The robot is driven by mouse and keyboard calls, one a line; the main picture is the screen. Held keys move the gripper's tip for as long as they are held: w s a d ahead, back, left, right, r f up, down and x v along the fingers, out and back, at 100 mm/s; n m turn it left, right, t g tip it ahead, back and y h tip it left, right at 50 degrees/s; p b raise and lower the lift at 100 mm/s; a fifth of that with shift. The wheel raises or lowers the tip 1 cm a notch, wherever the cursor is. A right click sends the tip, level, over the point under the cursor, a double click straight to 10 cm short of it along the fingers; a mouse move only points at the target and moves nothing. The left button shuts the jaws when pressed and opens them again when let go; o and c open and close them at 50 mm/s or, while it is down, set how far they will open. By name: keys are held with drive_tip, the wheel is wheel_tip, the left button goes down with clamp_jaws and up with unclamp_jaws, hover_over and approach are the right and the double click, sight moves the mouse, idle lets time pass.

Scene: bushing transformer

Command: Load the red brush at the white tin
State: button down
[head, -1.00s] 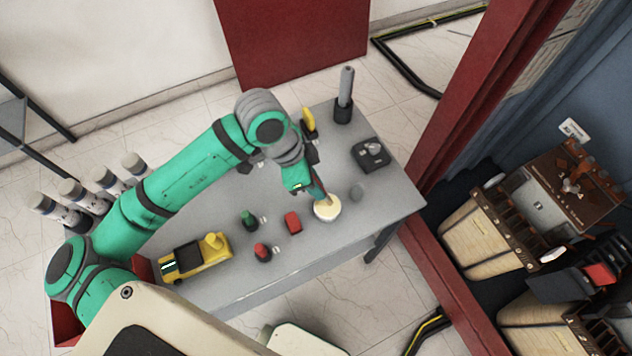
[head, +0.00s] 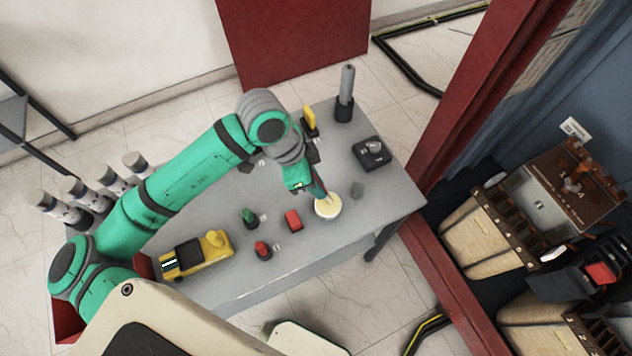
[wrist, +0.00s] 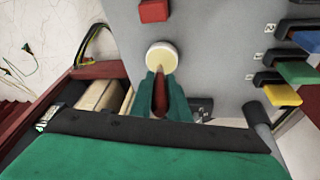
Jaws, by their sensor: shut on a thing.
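The white tin (head: 327,208) is round with a cream-coloured top and stands on the grey table near its right end. It also shows in the wrist view (wrist: 162,56), just beyond the fingertips. My gripper (head: 317,189) is low beside the tin, on its upper left. In the wrist view its teal fingers (wrist: 161,92) are shut on the red brush (wrist: 159,97). The brush points at the tin, and its pale tip overlaps the tin's cream top. I cannot tell whether the tip touches the contents. The fingers hide part of the brush.
A red block (head: 293,221), a green piece (head: 250,217) and a red piece (head: 262,251) stand left of the tin. A grey cylinder (head: 345,90) stands at the far edge.

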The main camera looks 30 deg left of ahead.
sight(317, 178)
drive_tip(key=shift+f, duration=0.45)
idle(0.4)
drive_tip(key=shift+r, duration=0.1)
idle(0.4)
drive_tip(key=shift+r, duration=3.4)
drive_tip(key=shift+w, duration=0.1)
